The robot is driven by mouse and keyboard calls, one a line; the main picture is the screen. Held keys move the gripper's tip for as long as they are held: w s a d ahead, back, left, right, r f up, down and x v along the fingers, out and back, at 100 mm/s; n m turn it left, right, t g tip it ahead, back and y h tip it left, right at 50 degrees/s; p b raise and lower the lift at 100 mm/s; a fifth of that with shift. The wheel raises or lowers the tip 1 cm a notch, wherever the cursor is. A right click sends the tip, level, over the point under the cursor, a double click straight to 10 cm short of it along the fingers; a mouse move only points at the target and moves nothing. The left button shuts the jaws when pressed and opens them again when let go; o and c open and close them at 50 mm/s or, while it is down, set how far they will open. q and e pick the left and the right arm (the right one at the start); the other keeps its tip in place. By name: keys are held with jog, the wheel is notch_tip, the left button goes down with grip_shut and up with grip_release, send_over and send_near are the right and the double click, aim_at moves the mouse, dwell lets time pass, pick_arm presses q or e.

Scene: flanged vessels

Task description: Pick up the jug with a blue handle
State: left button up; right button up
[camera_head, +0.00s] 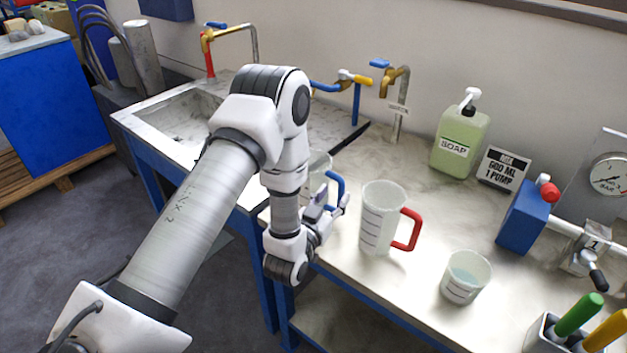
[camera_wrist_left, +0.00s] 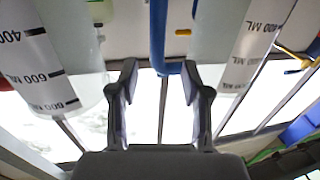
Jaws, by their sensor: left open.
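The jug with a blue handle (camera_head: 319,168) stands on the counter by the sink, clear-walled and mostly hidden behind my left arm. Its blue handle (camera_head: 339,184) shows just above my left gripper (camera_head: 336,204). In the left wrist view the gripper (camera_wrist_left: 160,80) is open and empty, with a blue bar (camera_wrist_left: 158,35), seemingly the handle, lined up between its two fingers. Whether a finger touches it, I cannot tell. A similar jug with a red handle (camera_head: 378,222) stands close to the right of the gripper. My right gripper is not in view.
Behind are a soap bottle (camera_head: 460,138), a sign (camera_head: 503,168) and taps (camera_head: 397,85). A blue box (camera_head: 523,218) and pipework stand at right. The sink (camera_head: 175,130) lies left.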

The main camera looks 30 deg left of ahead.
aim_at(340, 189)
pick_arm(q)
jog(key=w+p, duration=0.1)
jog(key=w, duration=0.4)
jog(key=shift+f, duration=0.1)
jog(key=shift+s+a, duration=0.15)
grip_shut()
jog(key=shift+p, duration=0.3)
